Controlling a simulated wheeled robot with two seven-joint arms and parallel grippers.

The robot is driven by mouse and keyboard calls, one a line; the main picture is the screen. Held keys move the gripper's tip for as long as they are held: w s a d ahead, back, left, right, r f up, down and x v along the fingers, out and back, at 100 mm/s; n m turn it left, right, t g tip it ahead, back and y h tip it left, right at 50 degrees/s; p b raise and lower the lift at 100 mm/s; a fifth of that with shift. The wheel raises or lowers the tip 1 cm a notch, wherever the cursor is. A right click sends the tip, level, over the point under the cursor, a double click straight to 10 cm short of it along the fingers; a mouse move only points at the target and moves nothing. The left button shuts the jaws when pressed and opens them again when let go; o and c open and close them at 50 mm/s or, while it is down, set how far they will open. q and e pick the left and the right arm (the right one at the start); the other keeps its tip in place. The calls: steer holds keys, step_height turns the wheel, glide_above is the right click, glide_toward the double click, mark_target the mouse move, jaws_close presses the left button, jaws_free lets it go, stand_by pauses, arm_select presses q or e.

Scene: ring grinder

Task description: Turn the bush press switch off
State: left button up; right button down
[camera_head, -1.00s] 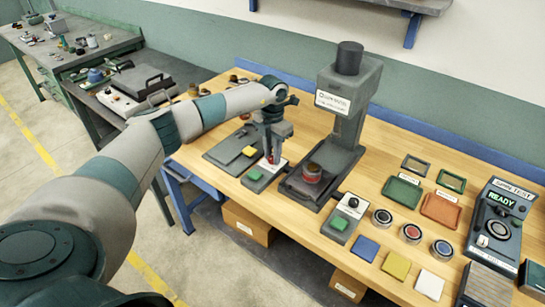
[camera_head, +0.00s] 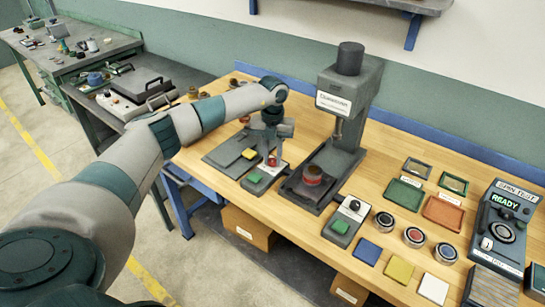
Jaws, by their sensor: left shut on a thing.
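The bush press (camera_head: 347,110) is a grey upright machine with a dark round top and a white label. A red-and-grey round part (camera_head: 312,175) sits on its base. A small grey switch box (camera_head: 254,185) with a green pad stands left of the press. My left gripper (camera_head: 272,156) points down over the back of this box, shut on its small red-topped knob (camera_head: 272,161). The fingers largely hide the knob. A similar box (camera_head: 346,220) with a black knob and green pad stands right of the press. My right gripper is out of view.
A dark plate with a yellow block (camera_head: 249,153) lies just left of the box. Round cups (camera_head: 414,237), coloured tiles (camera_head: 399,270) and shallow trays (camera_head: 404,194) fill the right side. A test unit reading READY (camera_head: 503,225) stands at far right.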

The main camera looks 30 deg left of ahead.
mark_target(273, 159)
arm_select(q)
steer(key=shift+w+r, duration=0.1)
steer(key=shift+r, duration=0.1)
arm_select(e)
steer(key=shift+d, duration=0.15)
arm_select(q)
steer(key=o, duration=1.1)
steer(key=shift+f, duration=0.1)
steer(key=shift+c, duration=0.2)
step_height(273, 159, up, 17)
steer(key=b, duration=0.5)
steer(key=shift+r, duration=0.2)
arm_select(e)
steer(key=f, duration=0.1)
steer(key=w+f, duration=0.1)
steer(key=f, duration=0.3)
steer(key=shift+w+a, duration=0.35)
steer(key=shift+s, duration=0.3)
